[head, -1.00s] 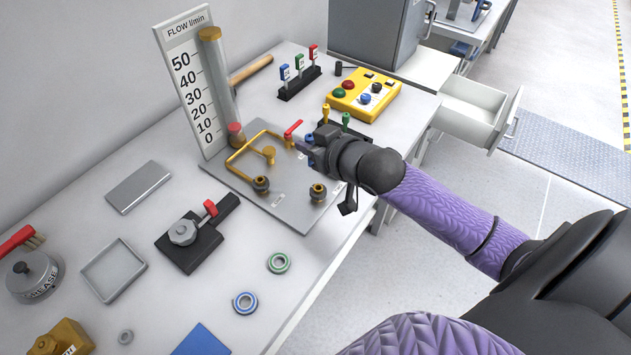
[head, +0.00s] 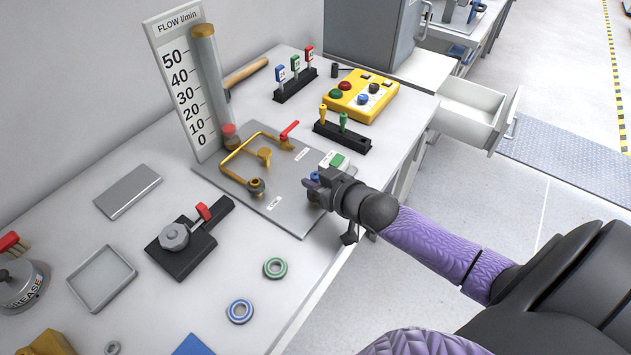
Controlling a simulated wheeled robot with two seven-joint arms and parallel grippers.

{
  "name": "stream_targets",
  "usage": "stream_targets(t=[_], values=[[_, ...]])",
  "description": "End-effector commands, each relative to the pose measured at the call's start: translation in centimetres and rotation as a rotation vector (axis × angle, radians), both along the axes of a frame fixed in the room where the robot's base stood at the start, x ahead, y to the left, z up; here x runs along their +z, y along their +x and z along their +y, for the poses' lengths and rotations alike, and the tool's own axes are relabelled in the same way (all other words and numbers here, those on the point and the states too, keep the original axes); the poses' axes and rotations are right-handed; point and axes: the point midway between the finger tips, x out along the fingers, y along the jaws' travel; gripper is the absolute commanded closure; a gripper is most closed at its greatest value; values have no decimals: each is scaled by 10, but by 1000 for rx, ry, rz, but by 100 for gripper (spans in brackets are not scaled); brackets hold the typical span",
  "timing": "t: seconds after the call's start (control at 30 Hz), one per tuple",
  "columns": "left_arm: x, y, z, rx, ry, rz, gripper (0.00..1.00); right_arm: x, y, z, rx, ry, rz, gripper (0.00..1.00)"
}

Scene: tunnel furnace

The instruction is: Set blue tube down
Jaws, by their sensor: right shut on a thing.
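My right gripper (head: 313,185) is shut on the blue tube (head: 315,176), of which only a small blue part shows between the dark fingers. The gripper is over the right end of the grey metal plate (head: 295,222), close above its right-hand brass fitting, which it mostly hides. I cannot tell whether the tube touches the fitting or the plate. A black rack (head: 358,141) behind the gripper holds a yellow tube (head: 323,114) and a green tube (head: 343,121). My left gripper is not in view.
A brass pipe with a red-handled valve (head: 289,130) stands on the plate. A small green-and-white box (head: 333,160) is just behind the gripper. A yellow button box (head: 362,94) is farther back. A green ring (head: 275,268) and a blue ring (head: 240,311) lie in front.

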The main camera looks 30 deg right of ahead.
Motion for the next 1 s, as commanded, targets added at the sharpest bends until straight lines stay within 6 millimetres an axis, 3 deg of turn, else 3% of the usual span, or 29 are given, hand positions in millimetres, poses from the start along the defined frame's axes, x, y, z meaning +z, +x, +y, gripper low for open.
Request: stream_targets(t=[0.07,0.1,0.23,0.5,0.63,0.73,1.0], values=[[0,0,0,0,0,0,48,1,0,0,0,0,-1,100],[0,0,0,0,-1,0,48,1,0,0,0,0,-1,66],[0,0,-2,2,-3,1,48,1,0,0,0,0,-1,40],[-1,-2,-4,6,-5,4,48,0,0,0,0,0,0,40],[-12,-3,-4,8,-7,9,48,-7,-2,0,1,-1,1,40],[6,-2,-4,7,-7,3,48,10,-23,-3,0,0,2,40],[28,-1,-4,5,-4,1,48,27,-79,-13,0,1,2,40]])
